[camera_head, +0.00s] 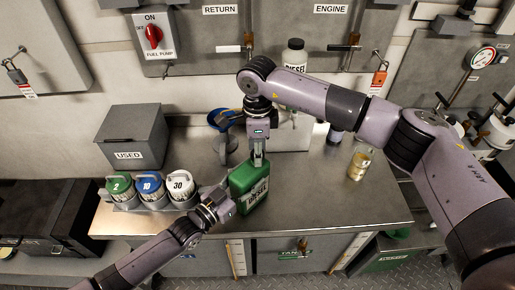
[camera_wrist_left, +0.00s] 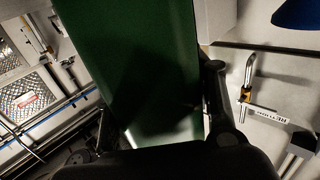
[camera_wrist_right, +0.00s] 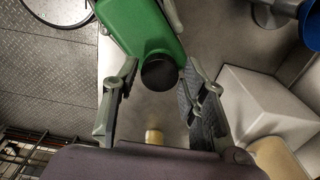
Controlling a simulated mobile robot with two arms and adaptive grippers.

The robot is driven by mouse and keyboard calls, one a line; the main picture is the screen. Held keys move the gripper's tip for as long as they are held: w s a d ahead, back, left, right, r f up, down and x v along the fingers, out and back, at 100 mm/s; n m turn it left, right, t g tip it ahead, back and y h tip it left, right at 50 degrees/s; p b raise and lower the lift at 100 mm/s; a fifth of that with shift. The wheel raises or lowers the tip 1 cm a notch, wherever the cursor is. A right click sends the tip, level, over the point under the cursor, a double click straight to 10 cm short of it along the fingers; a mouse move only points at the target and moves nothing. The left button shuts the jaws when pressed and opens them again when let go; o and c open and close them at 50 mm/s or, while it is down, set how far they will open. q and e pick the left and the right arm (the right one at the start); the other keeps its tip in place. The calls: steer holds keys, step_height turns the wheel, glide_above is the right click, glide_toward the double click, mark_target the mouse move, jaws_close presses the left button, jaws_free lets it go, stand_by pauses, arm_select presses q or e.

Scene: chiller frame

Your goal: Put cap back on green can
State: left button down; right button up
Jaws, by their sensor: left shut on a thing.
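In the left wrist view the green can (camera_wrist_left: 135,65) fills the space between the fingers. My right gripper (camera_head: 258,160) points down at the top of the can. In the right wrist view a round black cap (camera_wrist_right: 159,72) shows at the can's end, between the right gripper's spread fingers. A gap seems to show on each side of it. I cannot tell whether the cap is seated.
Green, blue and white numbered containers (camera_head: 149,189) stand left of the can, before a grey USED box (camera_head: 131,140). A blue funnel-like thing (camera_head: 222,121) stands behind. A jar (camera_head: 359,165) stands on the right.

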jaws_close()
steer(key=m, duration=0.5)
steer(key=shift+o, duration=2.1)
jaws_free()
step_height(320, 180, up, 12)
